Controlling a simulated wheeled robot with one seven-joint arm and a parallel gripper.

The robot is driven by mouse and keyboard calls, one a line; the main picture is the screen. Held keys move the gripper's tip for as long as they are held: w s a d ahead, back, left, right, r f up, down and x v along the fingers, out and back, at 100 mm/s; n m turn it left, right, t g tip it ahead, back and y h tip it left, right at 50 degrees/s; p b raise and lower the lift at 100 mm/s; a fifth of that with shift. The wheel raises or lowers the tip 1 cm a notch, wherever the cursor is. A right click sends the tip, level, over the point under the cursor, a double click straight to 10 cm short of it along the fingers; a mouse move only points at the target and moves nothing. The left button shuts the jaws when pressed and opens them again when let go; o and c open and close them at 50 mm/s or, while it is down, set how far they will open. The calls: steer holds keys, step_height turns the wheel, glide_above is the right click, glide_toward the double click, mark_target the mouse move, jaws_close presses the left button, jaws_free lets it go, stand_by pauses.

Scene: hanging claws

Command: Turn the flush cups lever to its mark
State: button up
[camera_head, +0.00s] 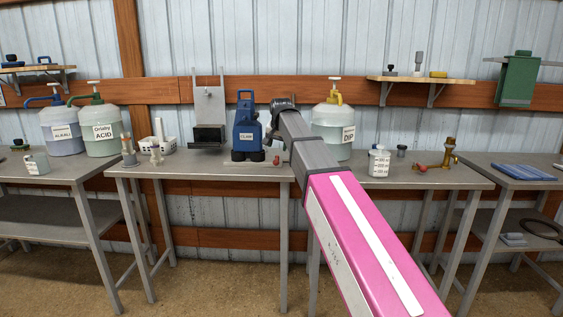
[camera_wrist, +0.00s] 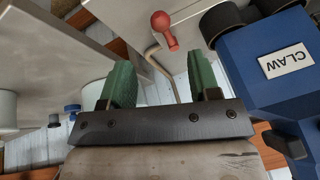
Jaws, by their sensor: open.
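A red knob (camera_wrist: 162,24) shows at the top of the wrist view, beyond my fingertips, near a thin bent pale rod (camera_wrist: 153,58). In the head view a small red piece (camera_head: 276,160) shows beside the blue CLAW unit (camera_head: 246,128), on a flat plate on the middle bench. I cannot tell for sure that this is the flush cups lever, and no mark is clear. My gripper (camera_wrist: 160,82) is open, with two green fingers apart and nothing between them. The knob is not between the fingers. The fingers are hidden in the head view.
The CLAW unit stands close at the right of the wrist view (camera_wrist: 285,60). The DIP jug (camera_head: 333,130) stands behind my arm. The bench front (camera_head: 210,172) is clear.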

steer(key=x, duration=0.9)
steer(key=shift+w+f, duration=0.1)
steer(key=shift+f, duration=0.2)
jaws_close()
